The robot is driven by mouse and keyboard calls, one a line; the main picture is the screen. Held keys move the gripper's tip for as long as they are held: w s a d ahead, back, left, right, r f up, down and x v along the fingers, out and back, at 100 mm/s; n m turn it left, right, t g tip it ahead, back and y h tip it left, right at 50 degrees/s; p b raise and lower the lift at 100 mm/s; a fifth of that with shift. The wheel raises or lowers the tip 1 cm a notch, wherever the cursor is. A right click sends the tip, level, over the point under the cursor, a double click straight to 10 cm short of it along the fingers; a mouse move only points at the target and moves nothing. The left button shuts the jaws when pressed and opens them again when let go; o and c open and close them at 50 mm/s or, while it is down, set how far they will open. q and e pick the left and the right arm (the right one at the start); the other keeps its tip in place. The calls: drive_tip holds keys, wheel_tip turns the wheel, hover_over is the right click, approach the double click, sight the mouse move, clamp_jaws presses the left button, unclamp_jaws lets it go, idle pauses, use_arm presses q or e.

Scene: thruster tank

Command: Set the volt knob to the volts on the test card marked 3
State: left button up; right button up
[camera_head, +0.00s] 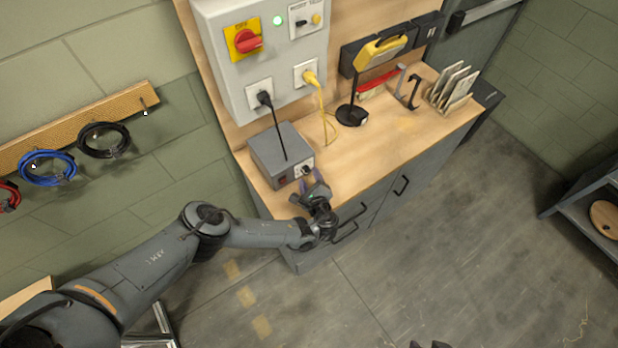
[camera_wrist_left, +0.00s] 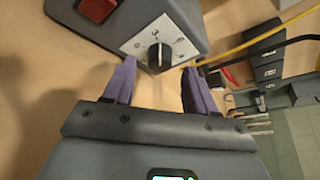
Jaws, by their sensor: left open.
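The volt knob (camera_wrist_left: 158,57) is a black dial with a pale pointer line on a white scale plate. It sits on the front of a grey supply box (camera_head: 272,153), which also shows in the left wrist view (camera_wrist_left: 170,15). My left gripper (camera_head: 308,184) is at the box front. In the wrist view its two purple fingers (camera_wrist_left: 158,72) are open, one on each side of the knob. I see no finger touching it. Several pale cards (camera_head: 455,87) stand in a rack at the bench's far right; their marks are too small to read.
The wooden bench (camera_head: 385,140) carries a black lamp (camera_head: 351,114) and a red item (camera_head: 377,82). A black cord (camera_head: 274,125) and a yellow cable (camera_head: 323,110) hang from the wall panel (camera_head: 280,60). The bench middle is clear. Drawer handles (camera_head: 401,185) project in front.

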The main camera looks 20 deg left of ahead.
use_arm(q)
drive_tip(key=shift+x, duration=0.95)
drive_tip(key=shift+c, duration=0.5)
drive_tip(key=c, duration=0.9)
